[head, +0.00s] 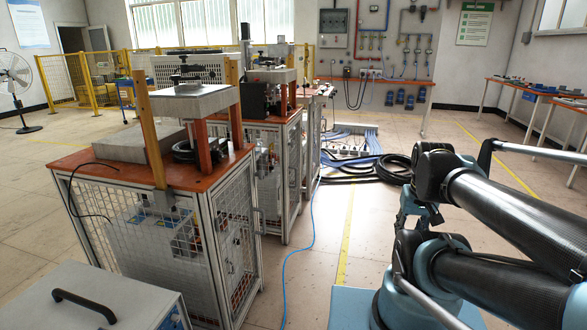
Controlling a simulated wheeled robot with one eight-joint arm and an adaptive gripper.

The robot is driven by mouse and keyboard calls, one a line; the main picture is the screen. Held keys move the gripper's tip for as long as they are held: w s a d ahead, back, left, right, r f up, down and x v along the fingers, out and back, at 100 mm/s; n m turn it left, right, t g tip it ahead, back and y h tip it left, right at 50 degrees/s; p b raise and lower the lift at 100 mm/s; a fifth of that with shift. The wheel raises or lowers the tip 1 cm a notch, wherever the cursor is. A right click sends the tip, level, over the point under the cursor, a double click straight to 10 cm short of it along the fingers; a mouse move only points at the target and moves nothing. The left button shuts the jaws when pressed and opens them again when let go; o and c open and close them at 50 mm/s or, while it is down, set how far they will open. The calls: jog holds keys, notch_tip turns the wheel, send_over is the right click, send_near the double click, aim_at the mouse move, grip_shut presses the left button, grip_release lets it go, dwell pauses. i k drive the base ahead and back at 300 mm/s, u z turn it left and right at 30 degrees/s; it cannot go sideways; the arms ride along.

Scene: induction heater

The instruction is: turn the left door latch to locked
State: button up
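The nearest heater cabinet (76,166) stands left of centre, with an orange top and a pale metal frame. Its wire-mesh side door (236,222) faces right and looks shut. Small dark fittings show along the door's frame, but I cannot tell which is the left door latch or how it is turned. My arm, black and teal, reaches in from the right and is folded, well apart from the cabinet. I cannot make out my gripper's fingers in this view.
A grey box with a black handle (84,304) stands at the front left. More machines stand behind the near cabinet. A thin blue cable (287,262) crosses the floor, and thick black hoses (352,172) lie further back. The floor between cabinet and arm is otherwise clear.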

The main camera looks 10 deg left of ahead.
aim_at(262, 174)
jog(key=z, duration=1.05)
jog(key=k, duration=1.9)
jog(key=u, duration=1)
jog(key=i, duration=1)
